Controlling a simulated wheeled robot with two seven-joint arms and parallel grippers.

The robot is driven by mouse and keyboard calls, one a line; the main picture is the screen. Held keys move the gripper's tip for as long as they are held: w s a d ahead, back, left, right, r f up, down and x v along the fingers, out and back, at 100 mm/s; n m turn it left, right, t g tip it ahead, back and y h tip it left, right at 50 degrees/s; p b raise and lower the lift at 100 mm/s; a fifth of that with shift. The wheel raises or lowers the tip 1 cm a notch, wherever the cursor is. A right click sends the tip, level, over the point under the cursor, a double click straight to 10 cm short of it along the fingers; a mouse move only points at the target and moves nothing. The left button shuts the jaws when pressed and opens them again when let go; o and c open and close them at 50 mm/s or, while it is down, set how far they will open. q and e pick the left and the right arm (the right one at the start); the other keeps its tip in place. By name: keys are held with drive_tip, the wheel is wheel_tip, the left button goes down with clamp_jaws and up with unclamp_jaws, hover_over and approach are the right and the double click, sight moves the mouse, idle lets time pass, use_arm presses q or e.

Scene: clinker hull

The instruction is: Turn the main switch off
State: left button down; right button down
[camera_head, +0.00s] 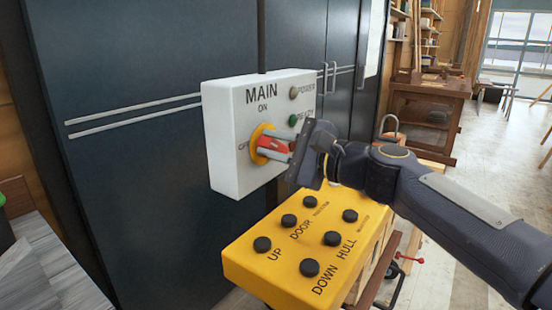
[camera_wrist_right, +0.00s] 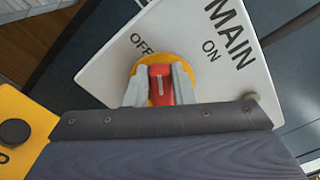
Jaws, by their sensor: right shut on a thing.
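The main switch is a red handle (camera_head: 272,147) on a yellow disc (camera_head: 263,131), set in a white box marked MAIN (camera_head: 228,165). ON is printed above it and OFF to its left. My right gripper (camera_head: 284,152) is shut on the red handle. In the right wrist view the handle (camera_wrist_right: 161,84) sits between the two grey fingers (camera_wrist_right: 160,88). Its pale line points between OFF and ON, nearer OFF. The fingers hide part of the yellow disc. My left gripper is not in view.
A yellow button box (camera_head: 262,272) with several black buttons stands just below the white box. Dark cabinet doors (camera_head: 130,180) with bar handles are behind. A grey lamp (camera_head: 294,93) and a green one (camera_head: 293,121) are beside the switch. A wooden bench (camera_head: 430,110) stands farther back.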

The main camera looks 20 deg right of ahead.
drive_tip(key=n+b, duration=0.1)
drive_tip(key=f+n+b, duration=0.1)
drive_tip(key=n+b, duration=0.1)
drive_tip(key=shift+s+a+f+n, duration=0.1)
drive_tip(key=shift+a+f+n, duration=0.1)
drive_tip(key=shift+n, duration=0.1)
drive_tip(key=shift+f+n+b, duration=0.2)
drive_tip(key=shift+n+b, duration=1.4)
drive_tip(key=shift+b, duration=0.05)
drive_tip(key=c, duration=1.2)
unclamp_jaws()
drive_tip(key=shift+c, duration=0.2)
drive_tip(key=v, duration=0.8)
